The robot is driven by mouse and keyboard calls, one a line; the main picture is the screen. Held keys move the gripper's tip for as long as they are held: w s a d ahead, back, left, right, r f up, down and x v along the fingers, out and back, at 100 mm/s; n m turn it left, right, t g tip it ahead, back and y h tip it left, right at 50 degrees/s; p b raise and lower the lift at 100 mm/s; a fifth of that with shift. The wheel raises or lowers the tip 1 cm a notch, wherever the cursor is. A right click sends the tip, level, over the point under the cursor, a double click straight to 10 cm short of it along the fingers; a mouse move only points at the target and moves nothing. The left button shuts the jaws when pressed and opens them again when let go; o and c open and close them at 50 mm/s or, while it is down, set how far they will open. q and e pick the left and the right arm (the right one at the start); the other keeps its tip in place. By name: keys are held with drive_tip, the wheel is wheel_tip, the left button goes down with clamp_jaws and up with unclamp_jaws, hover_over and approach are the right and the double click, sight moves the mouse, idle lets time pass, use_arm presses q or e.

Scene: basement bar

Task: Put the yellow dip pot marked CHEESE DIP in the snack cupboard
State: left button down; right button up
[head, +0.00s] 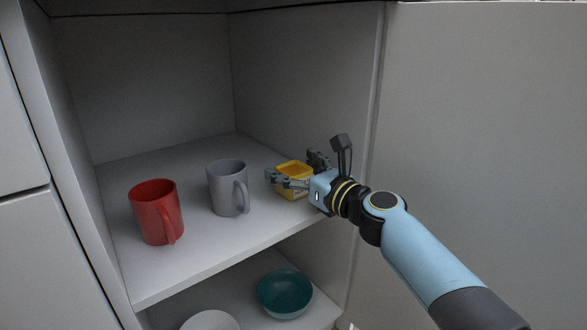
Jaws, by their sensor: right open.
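The yellow dip pot (293,170) stands upright on the upper shelf of the open cupboard (190,265), at the right, near the side wall. Its marking cannot be read here. My right gripper (291,175) reaches in from the right, with its fingers open on both sides of the pot. Whether the fingers touch the pot cannot be told. The gripper's hand hides part of the pot's right side. My left gripper is not in view.
A red mug (156,215) and a grey mug (224,188) stand on the same shelf, left of the pot. A teal bowl (285,294) and a white dish (210,322) are on the shelf below. An open door panel (490,130) is at the right. The back of the upper shelf is clear.

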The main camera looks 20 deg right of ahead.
drive_tip(key=v, duration=1.1)
drive_tip(key=s+a+f+n+g, duration=0.3)
drive_tip(key=s+f+n+g, duration=0.15)
drive_tip(key=s+n, duration=0.5)
drive_tip(key=s+a+f+n+g, duration=0.25)
drive_tip(key=s+f+n, duration=0.45)
drive_tip(key=n, duration=0.4)
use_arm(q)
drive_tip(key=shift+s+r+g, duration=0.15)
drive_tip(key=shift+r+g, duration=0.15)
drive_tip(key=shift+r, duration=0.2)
use_arm(e)
drive_tip(key=s+d+f+n+g+h, duration=0.1)
drive_tip(key=s+d+n+g+h, duration=0.3)
drive_tip(key=s+n, duration=0.8)
drive_tip(key=s+d+h, duration=0.2)
drive_tip(key=d, duration=0.2)
drive_tip(key=shift+f, duration=0.4)
drive_tip(key=shift+w+n, duration=0.1)
drive_tip(key=shift+n, duration=0.15)
